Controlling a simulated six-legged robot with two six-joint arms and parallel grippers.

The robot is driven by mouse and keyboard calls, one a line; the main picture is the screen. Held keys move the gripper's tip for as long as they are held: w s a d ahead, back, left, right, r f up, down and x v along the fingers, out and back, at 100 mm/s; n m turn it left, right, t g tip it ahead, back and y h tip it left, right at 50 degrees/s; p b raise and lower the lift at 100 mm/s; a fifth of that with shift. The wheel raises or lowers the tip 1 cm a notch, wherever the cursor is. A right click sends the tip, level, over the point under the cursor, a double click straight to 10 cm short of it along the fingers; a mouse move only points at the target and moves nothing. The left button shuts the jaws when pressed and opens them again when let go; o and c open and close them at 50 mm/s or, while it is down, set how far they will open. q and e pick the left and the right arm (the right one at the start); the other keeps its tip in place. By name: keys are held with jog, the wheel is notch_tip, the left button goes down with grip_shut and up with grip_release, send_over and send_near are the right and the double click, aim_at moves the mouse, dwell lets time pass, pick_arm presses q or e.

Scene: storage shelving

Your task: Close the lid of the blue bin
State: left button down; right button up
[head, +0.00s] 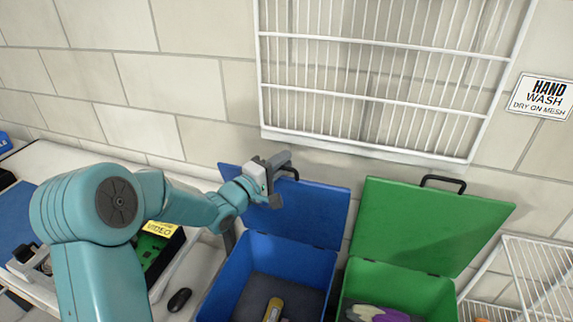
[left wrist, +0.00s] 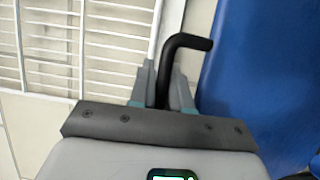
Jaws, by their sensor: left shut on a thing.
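The blue bin (head: 295,254) stands at the lower middle of the head view, with its blue lid (head: 318,208) raised toward the wall. A yellow and grey item (head: 273,308) lies inside it. My left gripper (head: 278,165) is at the lid's upper edge, shut on the black lid handle (head: 292,172), and partly hides it. In the left wrist view, the handle (left wrist: 188,45) passes between the fingers of the gripper (left wrist: 163,88), and the lid (left wrist: 262,75) is at the right. My right gripper is not in view.
A green bin (head: 400,282) with its lid (head: 428,226) open stands just right. A white wire rack (head: 375,95) hangs on the wall above both bins. A wire shelf (head: 535,275) is at the lower right. A black mouse (head: 179,299) lies on the left table.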

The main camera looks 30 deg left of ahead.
pick_arm(q)
jog(key=s+d+f+m+t+h+b, duration=0.1)
jog(key=s+f+b, duration=0.3)
jog(key=s+b, duration=0.5)
jog(key=s+d+f+m+t+h+b, duration=0.1)
jog(key=s+d+f+m+t+b, duration=0.1)
jog(key=s+b, duration=0.6)
notch_tip(320, 180, down, 3)
jog(key=d+t+b, duration=0.1)
jog(key=t+b, duration=0.1)
jog(key=b, duration=0.3)
jog(key=shift+s+d, duration=0.25)
jog(key=shift+s, duration=0.1)
jog(key=shift+r, duration=0.1)
jog(key=c, duration=1.4)
grip_release()
jog(key=shift+c, duration=0.2)
